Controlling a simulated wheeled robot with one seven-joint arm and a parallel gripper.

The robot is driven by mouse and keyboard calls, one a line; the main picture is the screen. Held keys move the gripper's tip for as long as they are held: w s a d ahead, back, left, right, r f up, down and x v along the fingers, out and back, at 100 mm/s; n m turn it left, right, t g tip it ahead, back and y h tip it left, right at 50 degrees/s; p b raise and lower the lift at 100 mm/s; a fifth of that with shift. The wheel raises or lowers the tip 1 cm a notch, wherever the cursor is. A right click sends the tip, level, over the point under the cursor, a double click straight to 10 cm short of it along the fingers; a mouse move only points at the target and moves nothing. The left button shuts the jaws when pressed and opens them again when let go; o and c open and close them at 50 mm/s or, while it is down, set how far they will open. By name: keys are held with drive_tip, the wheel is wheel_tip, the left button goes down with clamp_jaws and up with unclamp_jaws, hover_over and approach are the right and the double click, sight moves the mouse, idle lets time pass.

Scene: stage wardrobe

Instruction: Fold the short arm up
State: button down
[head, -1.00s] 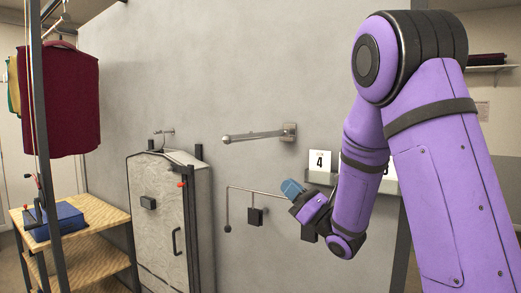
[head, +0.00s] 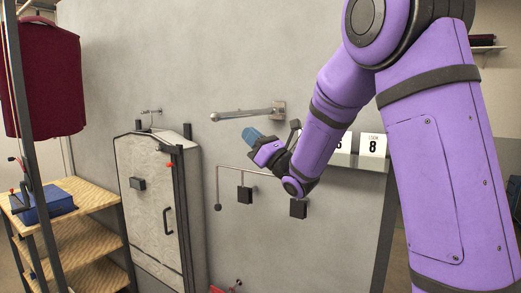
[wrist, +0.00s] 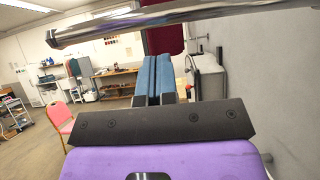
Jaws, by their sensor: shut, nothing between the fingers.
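A metal arm (head: 240,115) sticks out from a bracket (head: 279,109) on the grey wall, roughly level, its rounded end toward the left of the head view. In the wrist view a shiny bar (wrist: 175,22) crosses the top, above and in front of my fingers. My gripper (head: 253,134) has blue fingers and is shut and empty, just below the metal arm in the head view. The fingers also show in the wrist view (wrist: 158,65), pressed together. I see no clear contact between them and the arm.
Below is a thin wall rail (head: 232,168) with black blocks hanging from it. A grey garment case (head: 150,210) stands at left, beside a wooden shelf unit (head: 85,235) with a blue box (head: 50,203). Number cards (head: 372,145) stand behind my arm.

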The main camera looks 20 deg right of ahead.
sight(249, 112)
drive_tip(key=shift+w+a+r, duration=0.1)
drive_tip(key=shift+w+r, duration=0.05)
drive_tip(key=shift+r, duration=1.15)
